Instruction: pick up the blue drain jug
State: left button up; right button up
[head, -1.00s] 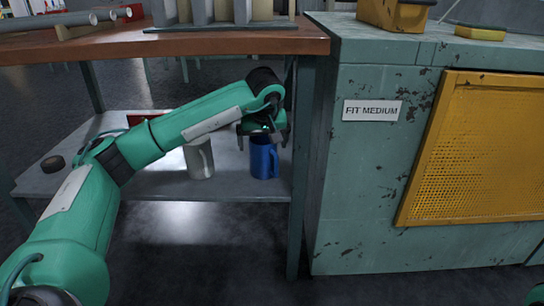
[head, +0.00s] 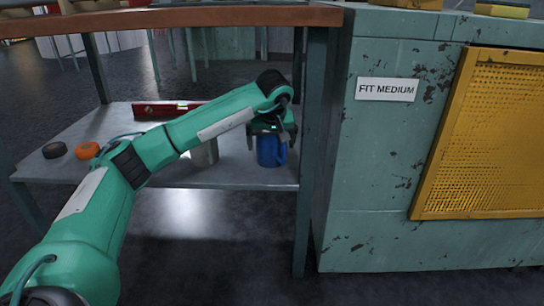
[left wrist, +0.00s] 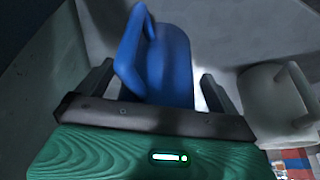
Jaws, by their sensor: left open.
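The blue drain jug (head: 270,152) stands upright on the low shelf under the workbench, near the shelf's right end. In the left wrist view the blue jug (left wrist: 165,60) lies between my two open fingers, with its handle toward the left. My left gripper (head: 270,138) is over the upper part of the jug from above, with a finger at each side. It also shows in the left wrist view (left wrist: 158,92), open, with a gap at the right finger. I cannot tell whether a finger touches the jug. My right gripper is not in view.
A grey-white jug (head: 205,153) stands left of the blue one, partly behind my arm; it also shows in the left wrist view (left wrist: 275,100). A red level (head: 165,109) and orange and black rolls (head: 88,150) lie on the shelf (head: 215,178). A table leg (head: 311,150) stands close on the right.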

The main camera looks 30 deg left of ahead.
pick_arm(q)
jog(key=c, duration=1.1)
